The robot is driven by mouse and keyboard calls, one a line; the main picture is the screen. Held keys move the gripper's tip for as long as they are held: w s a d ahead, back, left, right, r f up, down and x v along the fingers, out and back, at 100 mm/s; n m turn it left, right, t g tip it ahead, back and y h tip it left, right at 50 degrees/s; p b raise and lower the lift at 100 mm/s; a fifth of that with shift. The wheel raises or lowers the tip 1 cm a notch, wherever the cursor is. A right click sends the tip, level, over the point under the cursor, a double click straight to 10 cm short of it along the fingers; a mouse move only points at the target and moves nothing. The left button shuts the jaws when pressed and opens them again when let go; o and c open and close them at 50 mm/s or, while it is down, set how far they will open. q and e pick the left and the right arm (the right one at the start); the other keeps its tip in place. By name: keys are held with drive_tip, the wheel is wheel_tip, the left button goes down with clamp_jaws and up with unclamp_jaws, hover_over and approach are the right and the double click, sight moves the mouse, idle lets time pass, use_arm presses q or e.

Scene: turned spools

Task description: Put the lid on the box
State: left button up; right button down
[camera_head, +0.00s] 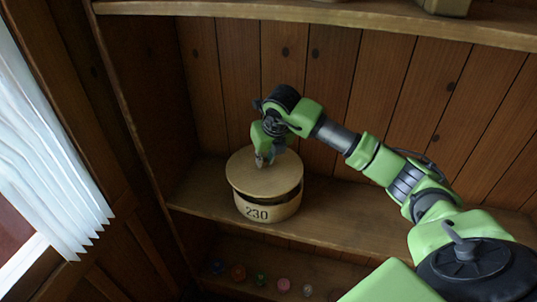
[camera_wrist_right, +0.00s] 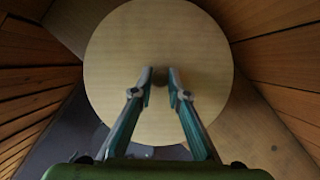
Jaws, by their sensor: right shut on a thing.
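A round, light wooden lid (camera_head: 250,178) is over a round box (camera_head: 268,210) marked "230" on the middle shelf. A dark gap shows between the lid's rim and the box wall, widest at the right, so the lid looks slightly tilted or raised. I cannot tell whether its left edge touches the box. My right gripper (camera_head: 263,160) points down at the lid's middle and is shut on its small knob. In the right wrist view the lid (camera_wrist_right: 160,30) fills the middle, with the knob between the fingertips (camera_wrist_right: 160,77). The box's inside is hidden. My left gripper is not in view.
The wooden shelf (camera_head: 345,222) is clear to the right of the box. A plank wall stands behind, and an upper shelf (camera_head: 330,14) runs overhead. Small coloured items (camera_head: 284,284) sit on the lower shelf. Pale window blinds (camera_head: 45,140) hang at the left.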

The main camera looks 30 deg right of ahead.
sight(268, 166)
drive_tip(key=shift+w+d+m+h, duration=0.3)
drive_tip(key=shift+d+m+h, duration=0.1)
drive_tip(key=shift+d+m, duration=0.45)
drive_tip(key=shift+a+f+b, duration=0.15)
drive_tip(key=shift+f+b, duration=1)
drive_tip(key=shift+f, duration=1.05)
drive_tip(key=shift+f+b, duration=0.3)
drive_tip(key=shift+b, duration=0.05)
drive_tip(key=shift+f+b, duration=0.1)
drive_tip(key=shift+b, duration=0.3)
drive_tip(key=c, duration=1.5)
unclamp_jaws()
drive_tip(key=shift+o, duration=0.2)
drive_tip(key=shift+r, duration=0.25)
drive_tip(key=shift+r+p, duration=0.45)
drive_tip(key=shift+r, duration=0.05)
